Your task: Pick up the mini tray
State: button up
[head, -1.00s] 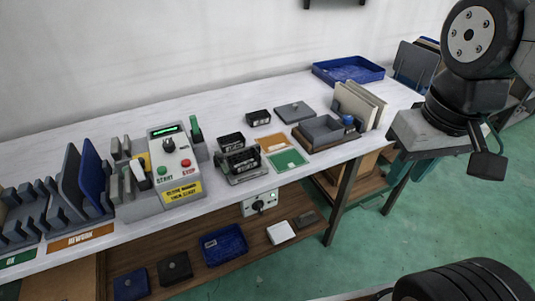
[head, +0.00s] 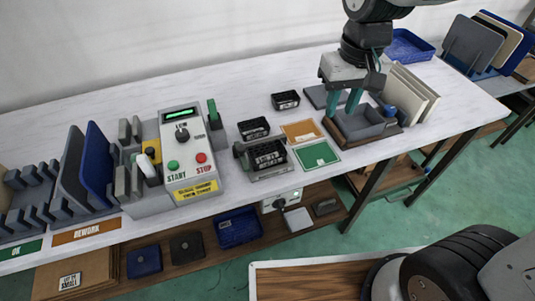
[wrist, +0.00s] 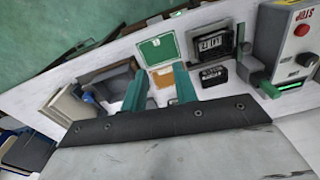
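Small black trays stand on the white bench in the head view. One (head: 285,100) is at the back, one (head: 253,128) is nearer. Another (head: 268,155) sits in a grey fixture. I cannot tell which is named the mini tray. Two of them also show in the wrist view, one in the fixture (wrist: 210,44) and one beside it (wrist: 213,75). My gripper (head: 342,108) points down over the grey open-topped holder, right of these trays. Its teal fingers (wrist: 160,88) are apart with nothing between them.
A grey holder (head: 360,123) with a blue knob and upright cream panels (head: 412,93) stands below and right of my gripper. An orange card (head: 301,131) and green card (head: 317,154) lie flat. A control box (head: 187,150) stands left. A blue tray (head: 409,45) is behind.

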jog(key=n, duration=0.1)
send_over(283, 145)
notch_tip(283, 145, down, 10)
jog(key=shift+g, duration=0.3)
notch_tip(283, 145, down, 7)
jog(key=shift+w+f, duration=0.1)
jog(key=shift+f, duration=0.45)
grip_shut()
